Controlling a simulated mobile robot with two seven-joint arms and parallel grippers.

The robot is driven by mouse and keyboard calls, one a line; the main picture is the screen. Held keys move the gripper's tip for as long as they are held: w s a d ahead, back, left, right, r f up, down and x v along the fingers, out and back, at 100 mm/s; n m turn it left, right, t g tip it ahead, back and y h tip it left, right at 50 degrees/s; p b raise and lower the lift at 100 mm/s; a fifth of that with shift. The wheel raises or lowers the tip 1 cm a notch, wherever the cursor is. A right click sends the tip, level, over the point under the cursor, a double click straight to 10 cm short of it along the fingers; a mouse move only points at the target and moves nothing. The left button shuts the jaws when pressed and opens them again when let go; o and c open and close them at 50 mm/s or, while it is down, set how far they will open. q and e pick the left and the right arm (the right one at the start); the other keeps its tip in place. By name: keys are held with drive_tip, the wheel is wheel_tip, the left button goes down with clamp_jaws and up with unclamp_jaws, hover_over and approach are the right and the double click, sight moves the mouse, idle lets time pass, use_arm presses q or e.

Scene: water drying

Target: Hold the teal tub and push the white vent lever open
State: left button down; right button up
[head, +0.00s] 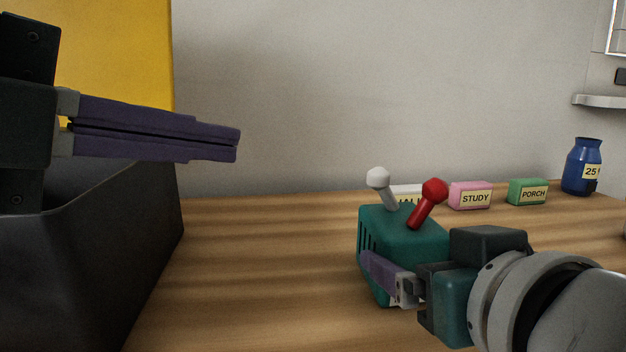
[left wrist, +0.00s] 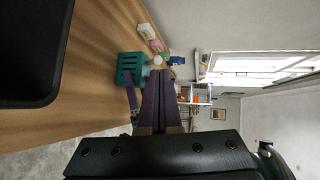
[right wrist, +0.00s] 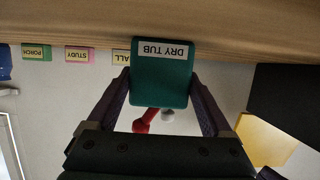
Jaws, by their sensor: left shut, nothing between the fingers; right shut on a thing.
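The teal tub (head: 402,228) is at the right of the head view, with dark vent slots on its left side. The right wrist view shows its upside-down DRY TUB label (right wrist: 164,50). A white round-knobbed lever (head: 379,178) leans left on its top; a red lever (head: 433,191) leans right. My right gripper (right wrist: 162,88) is shut on the tub, a finger on each side. I cannot tell whether the tub touches the table. My left gripper (head: 238,145) is shut and empty, left of the white lever and apart from it. The left wrist view also shows the tub (left wrist: 130,66).
A black open bin (head: 90,265) stands at the left, below my left gripper, with a yellow panel (head: 120,60) behind. Small STUDY (head: 470,196) and PORCH (head: 527,192) blocks, a partly hidden white block and a blue jar (head: 582,168) stand at the back. The middle table (head: 250,270) is clear.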

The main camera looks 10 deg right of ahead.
use_arm(q)
drive_tip(key=f+g, duration=0.1)
drive_tip(key=s+d+f+g, duration=0.1)
drive_tip(key=shift+s+f+m, duration=0.2)
drive_tip(key=shift+f+m, duration=0.1)
drive_tip(key=shift+m, duration=0.1)
approach(374, 185)
wheel_tip(374, 185, down, 3)
drive_tip(key=w+d, duration=0.3)
drive_tip(key=d, duration=0.1)
drive_tip(key=shift+w+d+r, duration=0.1)
drive_tip(key=shift+w+d, duration=0.15)
drive_tip(key=shift+w, duration=0.15)
drive_tip(key=shift+r, duration=0.1)
drive_tip(key=shift+d+r, duration=0.15)
drive_tip(key=shift+d, duration=0.05)
